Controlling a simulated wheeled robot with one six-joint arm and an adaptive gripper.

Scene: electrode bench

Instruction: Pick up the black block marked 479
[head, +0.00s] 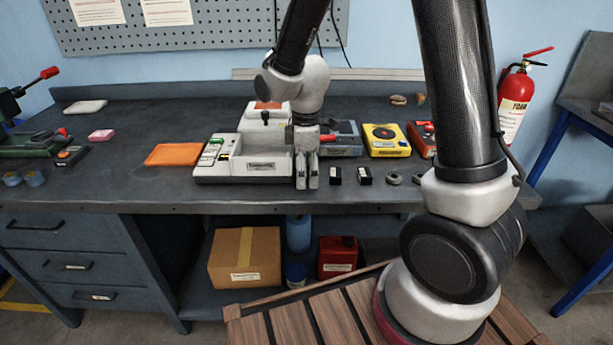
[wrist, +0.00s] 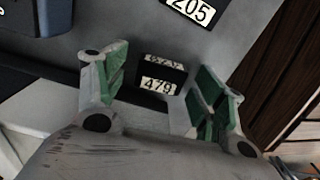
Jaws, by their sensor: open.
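The black block marked 479 (wrist: 162,76) stands on the grey bench top in the wrist view, with a pale label on its top and another on its side. My gripper (wrist: 164,82) is open and empty, with one green-padded finger on each side of the block in that view. I see no finger touching it. In the head view my gripper (head: 307,178) points down near the bench's front edge. The nearest black block (head: 335,176) stands just right of it and matches this block by position; its number is unreadable there.
A second black block marked 205 (wrist: 190,10) lies beyond; it matches the block (head: 364,176) farther right in the head view. A white instrument (head: 258,167) stands close left of my gripper. A blue-grey instrument (head: 341,139) and yellow box (head: 386,140) stand behind.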

